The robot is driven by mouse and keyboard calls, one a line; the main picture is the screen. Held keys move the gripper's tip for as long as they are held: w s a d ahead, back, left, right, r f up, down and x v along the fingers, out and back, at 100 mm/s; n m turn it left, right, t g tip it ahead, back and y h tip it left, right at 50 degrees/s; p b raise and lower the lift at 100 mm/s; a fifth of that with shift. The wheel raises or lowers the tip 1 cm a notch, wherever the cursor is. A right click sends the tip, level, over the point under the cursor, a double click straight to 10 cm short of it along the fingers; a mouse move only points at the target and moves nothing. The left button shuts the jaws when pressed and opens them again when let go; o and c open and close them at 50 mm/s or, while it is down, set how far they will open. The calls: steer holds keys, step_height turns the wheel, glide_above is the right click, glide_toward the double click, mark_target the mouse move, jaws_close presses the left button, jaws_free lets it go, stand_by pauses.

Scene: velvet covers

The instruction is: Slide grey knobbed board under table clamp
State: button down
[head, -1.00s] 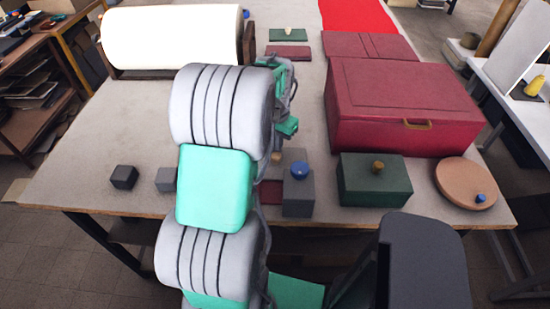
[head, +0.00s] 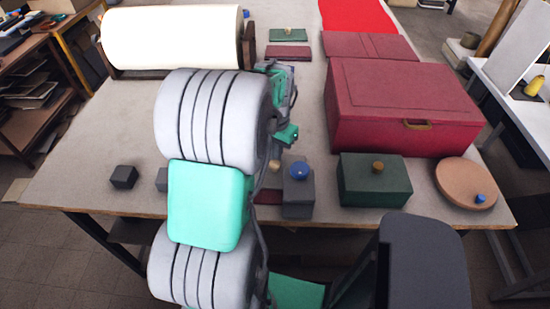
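My arm stands in front of the table and hides its middle. The end of my arm, with my gripper (head: 275,70), shows only in part behind the large grey arm link; its fingers cannot be made out. A small grey piece beside it (head: 291,68) may be part of the grey board or of my gripper; I cannot tell which. A grey block with a blue knob (head: 298,192) stands at the front edge, right of my arm. No flat grey knobbed board shows clearly. I cannot pick out the table clamp; it may be hidden behind my arm.
A large red case (head: 400,105) and a green box with a wooden knob (head: 375,185) stand on the right, by a round tan board (head: 463,180). A white roll (head: 172,38) is at back left. A dark cube (head: 124,177) sits front left. The left tabletop is mostly clear.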

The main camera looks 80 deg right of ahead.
mark_target(276, 165)
steer(key=shift+s+a, duration=0.25)
steer(key=shift+a, duration=0.75)
steer(key=shift+s+a, duration=0.2)
steer(key=shift+a, duration=0.75)
steer(key=shift+d+r+p, duration=0.1)
steer(key=shift+p, duration=0.2)
steer(key=r+p, duration=0.1)
steer(key=r, duration=0.1)
steer(key=r+p, duration=0.2)
steer(key=d+r+p, duration=0.1)
steer(key=r+p, duration=0.1)
steer(key=r, duration=0.1)
steer(key=shift+w, duration=0.15)
steer(key=shift+f, duration=0.15)
